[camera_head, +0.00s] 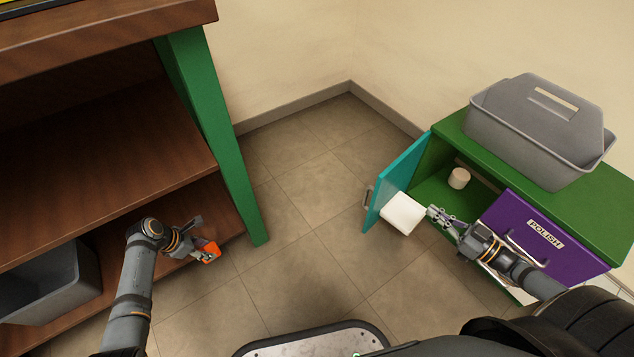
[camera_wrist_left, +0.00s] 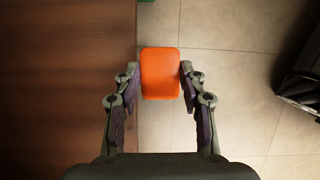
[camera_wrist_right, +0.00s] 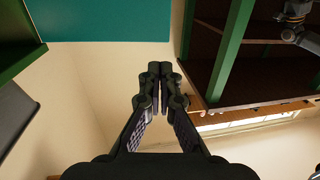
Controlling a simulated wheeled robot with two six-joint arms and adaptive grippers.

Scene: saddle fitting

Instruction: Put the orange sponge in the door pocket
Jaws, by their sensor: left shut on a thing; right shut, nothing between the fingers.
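The orange sponge (camera_head: 208,250) is between the fingers of my left gripper (camera_head: 203,243), off the front of the lower wooden shelf at the left. The left wrist view also shows the sponge (camera_wrist_left: 160,73), with a finger on either side. The teal door (camera_head: 401,178) of the green cabinet stands open at the right, and a white pocket (camera_head: 403,212) sits on its inner side. My right gripper (camera_head: 434,212) is shut and empty, just right of the pocket. In the right wrist view its fingertips (camera_wrist_right: 160,70) are together. I cannot see down into the pocket clearly.
A grey caddy (camera_head: 540,130) stands on top. A grey bin (camera_head: 50,284) sits on the lower wooden shelf (camera_head: 185,225). Open tiled floor (camera_head: 310,200) separates shelf and cabinet.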

